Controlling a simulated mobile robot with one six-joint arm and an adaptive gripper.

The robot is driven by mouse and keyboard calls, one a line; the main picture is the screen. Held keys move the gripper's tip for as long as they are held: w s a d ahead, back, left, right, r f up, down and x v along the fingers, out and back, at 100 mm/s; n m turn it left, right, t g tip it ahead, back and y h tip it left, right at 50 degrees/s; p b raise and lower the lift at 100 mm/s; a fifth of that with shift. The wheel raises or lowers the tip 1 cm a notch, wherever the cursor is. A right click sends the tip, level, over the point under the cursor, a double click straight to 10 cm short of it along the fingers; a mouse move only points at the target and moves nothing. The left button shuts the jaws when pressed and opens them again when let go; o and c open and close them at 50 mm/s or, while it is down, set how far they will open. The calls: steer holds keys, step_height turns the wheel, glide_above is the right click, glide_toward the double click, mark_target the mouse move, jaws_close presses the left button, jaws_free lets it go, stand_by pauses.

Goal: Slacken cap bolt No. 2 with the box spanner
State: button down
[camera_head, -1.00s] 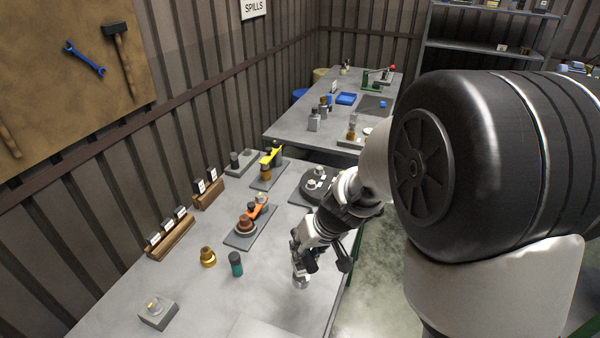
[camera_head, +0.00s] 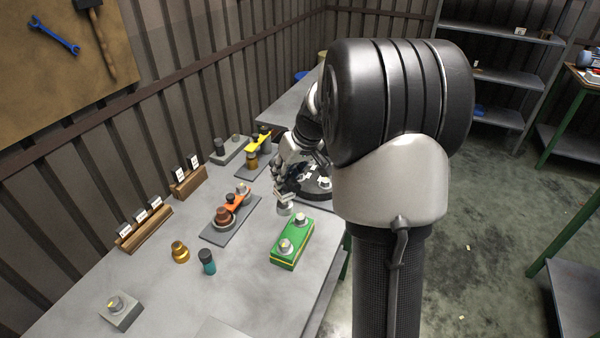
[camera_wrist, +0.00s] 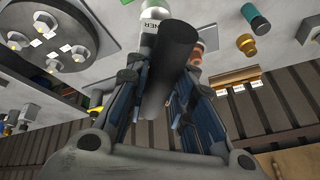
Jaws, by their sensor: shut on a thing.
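My gripper (camera_head: 284,190) is shut on the dark handle of the box spanner. The spanner (camera_wrist: 178,58) fills the middle of the wrist view, with its pale head at the top and lettering ending in "NER" on it. In the head view the spanner's silver end (camera_head: 284,208) points down over the table, just behind the green block. A dark round cover (camera_head: 318,192) with several bolts and small white tags lies behind and right of my gripper, partly hidden by my arm. It also shows in the wrist view (camera_wrist: 72,22). The tag numbers are too small to read, so I cannot tell which is bolt No. 2.
A green block (camera_head: 279,262) with two bolt heads stands in front of my gripper. An orange-handled tool on a plate (camera_head: 214,235), a brass part (camera_head: 180,252) and a teal cylinder (camera_head: 207,262) are to the left. A grey block (camera_head: 121,312) sits at the near left.

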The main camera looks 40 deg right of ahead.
steer(key=d+f+m+g+h+b, duration=0.1)
steer(key=m+h, duration=0.1)
steer(key=m, duration=0.5)
steer(key=d+f+m+g+h+b, duration=0.1)
steer(key=d+m+g+h+b, duration=0.1)
steer(key=m, duration=0.4)
steer(key=d+f+m+g+h+b, duration=0.1)
steer(key=m+h+b, duration=0.1)
steer(key=m, duration=0.5)
steer(key=shift+s+d+m, duration=0.2)
steer(key=shift+s+m, duration=0.05)
steer(key=shift+m, duration=0.05)
steer(key=shift+g, duration=0.3)
steer(key=shift+f+b, duration=0.3)
steer(key=shift+b, duration=0.3)
stand_by(0.5)
